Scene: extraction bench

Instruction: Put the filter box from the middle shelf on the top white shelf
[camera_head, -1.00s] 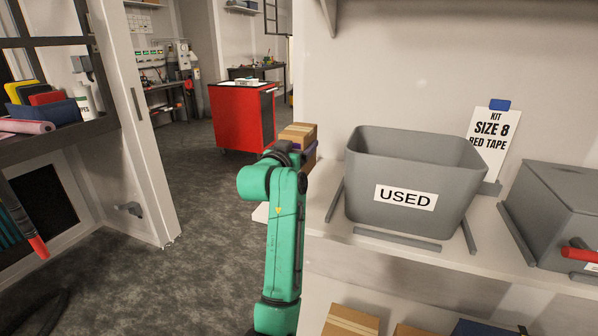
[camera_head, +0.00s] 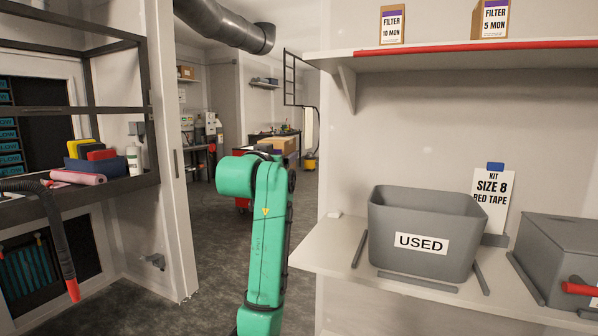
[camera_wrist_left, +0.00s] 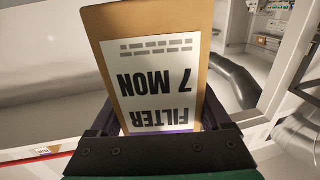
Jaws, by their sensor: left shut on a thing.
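My left gripper (camera_wrist_left: 165,140) is shut on a cardboard filter box (camera_wrist_left: 155,75), whose white label reads FILTER 7 MON, upside down in the left wrist view. In the head view my green left arm hides the gripper. A small tan piece, apparently this box (camera_head: 284,146), shows behind the arm, left of the shelves. The top white shelf (camera_head: 440,63), with a red front edge, is at the upper right. Two filter boxes stand on it, FILTER 10 MON (camera_head: 391,24) and FILTER 5 MON (camera_head: 490,19). My right gripper is not in view.
The middle shelf (camera_head: 325,245) holds a grey USED bin (camera_head: 420,240), a SIZE 8 RED TAPE sign (camera_head: 490,205) and a grey lidded box (camera_head: 570,250). A bracket (camera_head: 346,90) is under the top shelf's left end. The shelf looks bare left of the 10 MON box.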

